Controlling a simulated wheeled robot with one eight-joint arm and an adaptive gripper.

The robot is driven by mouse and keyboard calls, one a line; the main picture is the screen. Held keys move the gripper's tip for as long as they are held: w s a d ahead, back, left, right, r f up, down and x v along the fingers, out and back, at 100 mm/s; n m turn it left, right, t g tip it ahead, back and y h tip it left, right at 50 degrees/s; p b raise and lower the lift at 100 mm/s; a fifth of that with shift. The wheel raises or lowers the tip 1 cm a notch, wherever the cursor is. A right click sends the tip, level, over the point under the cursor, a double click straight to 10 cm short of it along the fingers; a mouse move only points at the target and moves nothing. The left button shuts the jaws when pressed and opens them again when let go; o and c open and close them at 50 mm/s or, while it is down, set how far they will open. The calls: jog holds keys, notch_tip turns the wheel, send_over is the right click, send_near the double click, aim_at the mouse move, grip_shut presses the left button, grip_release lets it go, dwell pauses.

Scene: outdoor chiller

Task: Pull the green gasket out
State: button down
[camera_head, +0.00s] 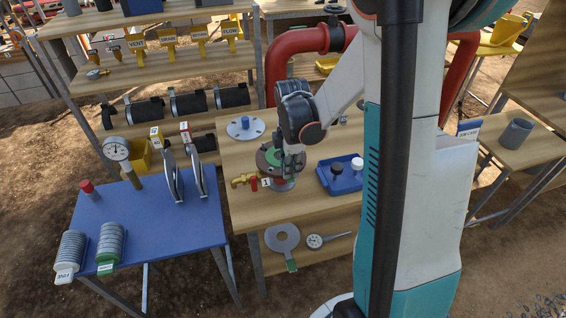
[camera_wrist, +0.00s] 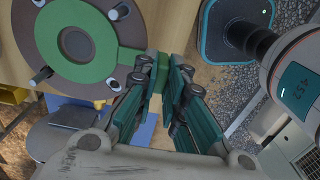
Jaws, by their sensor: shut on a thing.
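The green gasket (camera_wrist: 97,68) shows in the wrist view as a ring with a tab. In the head view the gasket (camera_head: 272,158) is small on the flange assembly on the wooden table, partly covered by my gripper. My gripper (camera_head: 291,168) is at the right side of the flange. In the wrist view my gripper's (camera_wrist: 163,75) teal fingers are shut on the gasket's tab at the ring's lower right. The tab is largely hidden between the fingers.
A red-handled yellow valve (camera_head: 245,180) sticks out left of the flange. A blue tray (camera_head: 340,176) with a black and a white knob stands close on the right. A grey flange (camera_head: 245,128) lies behind. The blue table (camera_head: 160,225) at left holds discs and a gauge.

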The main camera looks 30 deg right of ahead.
jog(key=shift+r+p, duration=0.4)
jog(key=shift+r, duration=0.35)
jog(key=shift+r+p, duration=0.95)
jog(key=shift+r, duration=0.4)
jog(key=shift+s+f, duration=0.1)
